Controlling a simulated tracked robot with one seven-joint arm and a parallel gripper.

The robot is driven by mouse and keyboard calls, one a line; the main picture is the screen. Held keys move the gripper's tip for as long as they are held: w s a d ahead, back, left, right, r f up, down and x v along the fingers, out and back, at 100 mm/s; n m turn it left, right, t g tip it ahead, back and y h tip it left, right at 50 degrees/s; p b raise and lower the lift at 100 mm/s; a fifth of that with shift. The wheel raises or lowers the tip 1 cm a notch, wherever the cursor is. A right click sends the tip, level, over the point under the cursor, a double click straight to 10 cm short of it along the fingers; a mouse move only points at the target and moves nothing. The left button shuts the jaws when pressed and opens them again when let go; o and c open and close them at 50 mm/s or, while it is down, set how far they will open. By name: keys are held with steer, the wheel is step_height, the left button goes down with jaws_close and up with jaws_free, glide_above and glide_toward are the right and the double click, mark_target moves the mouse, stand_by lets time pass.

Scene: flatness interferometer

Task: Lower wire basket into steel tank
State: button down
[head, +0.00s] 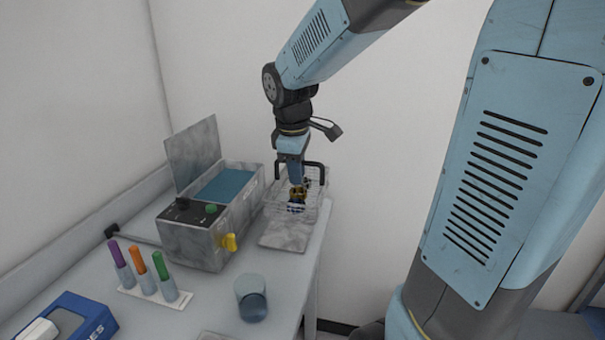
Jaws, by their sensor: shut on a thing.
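The wire basket (275,208) is at the right of the table, over or on a grey plate. A dark arched handle (321,170) rises from it, and small blue and yellow items (296,205) show inside. My gripper (291,178) points down at the basket and is shut on it, seemingly at the handle; the fingertips are partly hidden. I cannot tell whether the basket touches the plate. The steel tank (190,244) stands to the left of the basket. Its lid (193,150) is raised at the back left, and blue liquid (224,187) shows inside.
The grey plate (287,236) lies near the table's right edge. A beaker (251,299), a rack (150,293) with purple, orange and green-topped tubes, and a blue box (88,318) stand in front. A wall is behind.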

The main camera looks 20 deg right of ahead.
steer(key=w+a+f, duration=0.1)
steer(key=w+a, duration=0.7)
steer(key=w, duration=0.4)
steer(key=w+a, duration=0.7)
steer(key=w, duration=0.4)
steer(key=shift+a+f, duration=0.15)
steer(key=shift+f, duration=6.25)
steer(key=shift+f, duration=0.5)
steer(key=c, duration=1)
jaws_free()
step_height(320, 180, up, 12)
